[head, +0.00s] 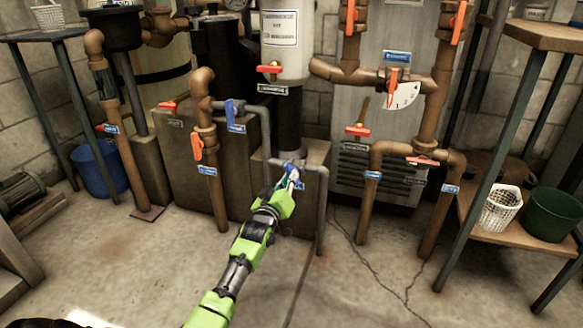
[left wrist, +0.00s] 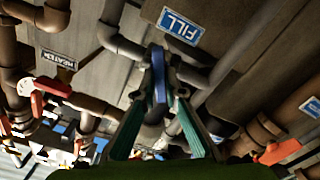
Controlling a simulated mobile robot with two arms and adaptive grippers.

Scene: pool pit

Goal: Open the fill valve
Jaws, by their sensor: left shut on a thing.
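The fill valve's blue handle (left wrist: 158,72) stands between the two fingers of my left gripper (left wrist: 160,105) in the left wrist view, and the fingers are shut on it. The blue label reading FILL (left wrist: 181,26) is on the surface beside the handle. In the head view my left gripper (head: 289,180) reaches the low grey pipe (head: 313,168) at the middle, and its fingers cover most of the handle. How far the handle is turned is hard to tell. My right gripper is in neither view.
Another blue handle (head: 232,108) is on the grey pipe to the left. Red-handled valves surround the area, including the heater valve (left wrist: 45,88) and one above (head: 269,69). Brown pipes (head: 375,165) stand to the right. The concrete floor in front is clear.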

